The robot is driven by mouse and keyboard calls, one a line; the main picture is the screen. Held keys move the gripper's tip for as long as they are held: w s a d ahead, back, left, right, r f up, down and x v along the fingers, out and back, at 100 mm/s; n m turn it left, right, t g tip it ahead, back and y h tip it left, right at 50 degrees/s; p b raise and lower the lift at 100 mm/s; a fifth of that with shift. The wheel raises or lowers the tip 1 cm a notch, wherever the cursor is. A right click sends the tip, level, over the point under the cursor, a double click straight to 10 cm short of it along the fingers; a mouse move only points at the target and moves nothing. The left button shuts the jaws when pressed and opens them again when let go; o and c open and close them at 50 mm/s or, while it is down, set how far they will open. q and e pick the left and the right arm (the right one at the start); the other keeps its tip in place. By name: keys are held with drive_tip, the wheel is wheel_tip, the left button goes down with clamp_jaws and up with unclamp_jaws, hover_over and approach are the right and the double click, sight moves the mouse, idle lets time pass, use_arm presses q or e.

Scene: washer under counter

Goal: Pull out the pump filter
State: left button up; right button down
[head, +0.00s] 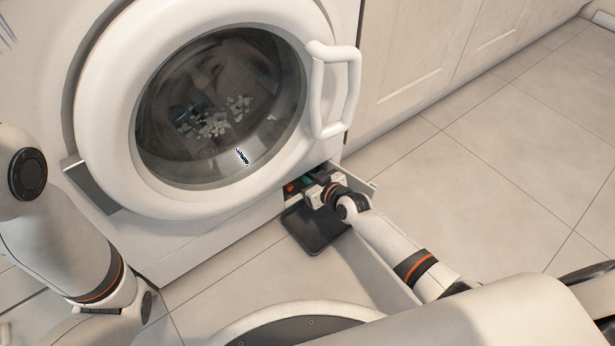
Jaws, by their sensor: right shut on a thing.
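The washing machine (210,205) has a small service opening (300,184) low at its front right corner. My right gripper (316,194) is at this opening, shut on the pump filter, which is mostly hidden by the fingers and the wrist. A small teal part (308,181) and an orange part (290,187) show in the dark opening beside the fingers. How far the filter sits in its socket cannot be told. My left arm comes in at the left edge; its gripper is out of view.
A shallow black tray (310,238) lies on the floor below the opening. The round washer door (120,170) is closed, with a white handle (346,95) above my right gripper. Cabinets (420,50) stand to the right. The tiled floor (490,180) at right is clear.

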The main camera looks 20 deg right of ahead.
drive_tip(key=shift+s+d, duration=0.15)
drive_tip(key=shift+s, duration=0.15)
drive_tip(key=shift+s+d+p, duration=0.2)
drive_tip(key=shift+s+p, duration=0.2)
drive_tip(key=shift+s, duration=0.2)
drive_tip(key=shift+s+d+p, duration=0.2)
drive_tip(key=shift+s+p, duration=0.15)
drive_tip(key=shift+s, duration=0.25)
drive_tip(key=shift+s+d, duration=0.1)
drive_tip(key=shift+s, duration=0.1)
drive_tip(key=shift+s+d+p, duration=0.3)
drive_tip(key=shift+s+p, duration=0.2)
drive_tip(key=shift+s, duration=0.4)
drive_tip(key=shift+s+d+p, duration=0.3)
drive_tip(key=shift+s+p, duration=0.15)
drive_tip(key=shift+s, duration=0.4)
drive_tip(key=shift+s, duration=0.15)
